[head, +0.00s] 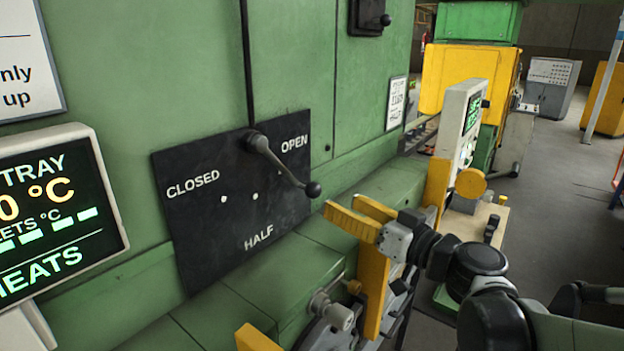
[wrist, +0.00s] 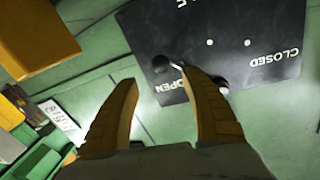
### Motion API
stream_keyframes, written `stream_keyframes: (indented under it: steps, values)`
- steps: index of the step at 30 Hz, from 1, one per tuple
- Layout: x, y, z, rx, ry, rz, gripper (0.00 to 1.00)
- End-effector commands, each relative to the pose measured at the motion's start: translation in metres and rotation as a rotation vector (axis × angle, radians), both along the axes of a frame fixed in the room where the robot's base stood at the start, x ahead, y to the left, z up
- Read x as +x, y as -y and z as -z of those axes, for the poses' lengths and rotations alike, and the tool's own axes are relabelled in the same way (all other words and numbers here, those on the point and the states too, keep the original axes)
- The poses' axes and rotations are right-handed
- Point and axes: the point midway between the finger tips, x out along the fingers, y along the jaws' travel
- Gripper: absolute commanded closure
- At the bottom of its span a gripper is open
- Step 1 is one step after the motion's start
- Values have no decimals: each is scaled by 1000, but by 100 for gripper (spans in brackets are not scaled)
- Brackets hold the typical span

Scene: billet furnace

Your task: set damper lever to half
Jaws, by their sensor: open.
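The damper lever (head: 285,168) is a dark rod with a round black knob (head: 313,189), pivoted near the top of a black plate (head: 200,235) marked CLOSED, OPEN and HALF. The rod slants down and right, its knob below the OPEN label at the plate's right edge. In the wrist view, upside down, the knob (wrist: 160,63) shows beyond and between my fingertips, near OPEN; the right finger hides part of the rod. My gripper (head: 343,205) has yellow fingers, open and empty, just right of the knob and apart from it; its fingers also show in the wrist view (wrist: 159,79).
A temperature display (head: 50,215) stands at the left. Yellow uprights (head: 372,290) and a valve-like fitting (head: 335,312) stand below my gripper. A green ledge (head: 290,270) runs under the plate. Another screen (head: 458,125) stands farther right. The floor at right is partly open.

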Motion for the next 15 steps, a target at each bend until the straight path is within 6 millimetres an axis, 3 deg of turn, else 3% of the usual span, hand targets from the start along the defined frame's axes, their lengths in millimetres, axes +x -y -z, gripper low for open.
stream_keyframes:
  steps: [9,15]
  values:
    - [48,-42,1,0,-2,-3,45]
    - [66,-58,1,0,-2,-2,45]
